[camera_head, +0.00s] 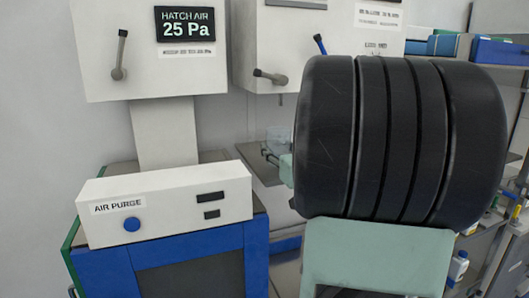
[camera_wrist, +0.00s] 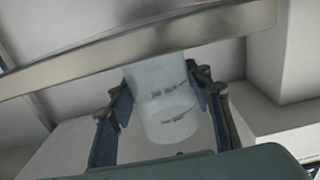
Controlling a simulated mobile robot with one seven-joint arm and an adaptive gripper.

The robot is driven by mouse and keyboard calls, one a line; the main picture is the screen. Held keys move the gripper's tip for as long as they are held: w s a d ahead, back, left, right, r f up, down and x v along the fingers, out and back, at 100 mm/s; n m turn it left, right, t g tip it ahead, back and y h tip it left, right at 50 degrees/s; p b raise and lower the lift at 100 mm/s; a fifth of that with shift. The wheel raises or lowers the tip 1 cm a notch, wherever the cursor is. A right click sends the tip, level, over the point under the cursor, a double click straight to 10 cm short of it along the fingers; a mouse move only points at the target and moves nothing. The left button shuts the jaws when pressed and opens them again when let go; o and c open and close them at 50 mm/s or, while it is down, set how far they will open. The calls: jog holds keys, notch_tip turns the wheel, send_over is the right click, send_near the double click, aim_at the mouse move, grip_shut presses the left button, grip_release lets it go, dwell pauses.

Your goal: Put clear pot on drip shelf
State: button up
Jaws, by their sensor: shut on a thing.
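The clear pot (camera_wrist: 168,108) is a translucent, whitish cup between the two blue-and-black fingers of my gripper (camera_wrist: 165,80) in the wrist view. The gripper is shut on it. In the head view the pot (camera_head: 279,135) shows faintly, partly hidden by my dark arm. My gripper (camera_head: 271,153) is beside it there. A grey metal shelf (camera_head: 263,171) lies behind and below the pot; it looks like the drip shelf. I cannot tell whether pot and shelf touch.
A white air purge box (camera_head: 165,203) on a blue cabinet (camera_head: 190,262) stands at the left. White hatch units with lever handles (camera_head: 120,55) are at the back. Shelving with bottles (camera_head: 458,267) is at the right. My arm blocks much of the middle right.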

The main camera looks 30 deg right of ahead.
jog(key=shift+f, duration=0.25)
jog(key=shift+s+d, duration=0.1)
jog(key=o, duration=1.2)
jog(key=shift+f, duration=0.1)
jog(key=shift+c, duration=0.2)
